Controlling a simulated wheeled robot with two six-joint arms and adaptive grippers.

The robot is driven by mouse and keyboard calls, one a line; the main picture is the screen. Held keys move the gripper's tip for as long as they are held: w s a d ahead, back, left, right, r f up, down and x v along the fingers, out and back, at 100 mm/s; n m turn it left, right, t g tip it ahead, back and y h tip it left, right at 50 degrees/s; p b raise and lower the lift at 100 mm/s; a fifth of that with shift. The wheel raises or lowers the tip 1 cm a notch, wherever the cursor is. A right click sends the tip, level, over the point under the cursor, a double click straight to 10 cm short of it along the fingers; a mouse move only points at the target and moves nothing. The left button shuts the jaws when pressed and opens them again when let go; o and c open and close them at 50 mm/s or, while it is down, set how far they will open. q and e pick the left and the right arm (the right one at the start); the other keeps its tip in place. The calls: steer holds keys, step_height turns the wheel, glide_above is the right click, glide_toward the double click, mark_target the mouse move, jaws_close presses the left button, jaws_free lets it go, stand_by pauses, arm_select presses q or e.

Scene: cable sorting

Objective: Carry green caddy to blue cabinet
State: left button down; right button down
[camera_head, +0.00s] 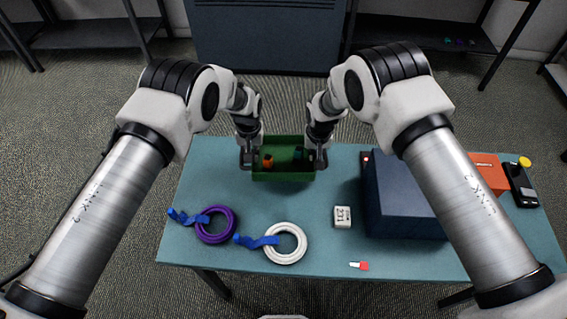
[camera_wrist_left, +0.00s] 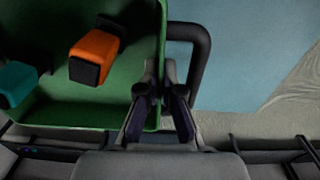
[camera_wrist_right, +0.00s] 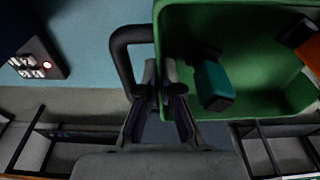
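The green caddy (camera_head: 283,176) is an open box at the far edge of the table, between my two grippers. It holds an orange-and-black item (camera_wrist_left: 95,55) and a teal item (camera_wrist_right: 213,82). A black loop handle (camera_wrist_left: 203,50) shows on one side, and another handle (camera_wrist_right: 122,55) on the opposite side. My left gripper (camera_wrist_left: 160,68) has its fingers close together at the left side of the caddy. My right gripper (camera_wrist_right: 160,70) is likewise closed in at the right side. Whether the caddy touches the table is unclear. The blue cabinet (camera_head: 268,38) stands on the floor beyond the table.
On the teal table (camera_head: 320,255) lie a purple cable ring (camera_head: 216,236), a white cable ring (camera_head: 302,245), a white block (camera_head: 342,216) and a small red-white piece (camera_head: 359,265). A dark blue box (camera_head: 400,205) stands at the right. Carpet separates table and cabinet; dark shelves flank the cabinet.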

mark_target(251, 167)
arm_select(q)
steer(key=shift+w, duration=0.1)
arm_select(e)
steer(key=shift+w, duration=0.1)
arm_select(q)
steer(key=shift+f, duration=0.1)
arm_select(e)
steer(key=shift+f, duration=0.1)
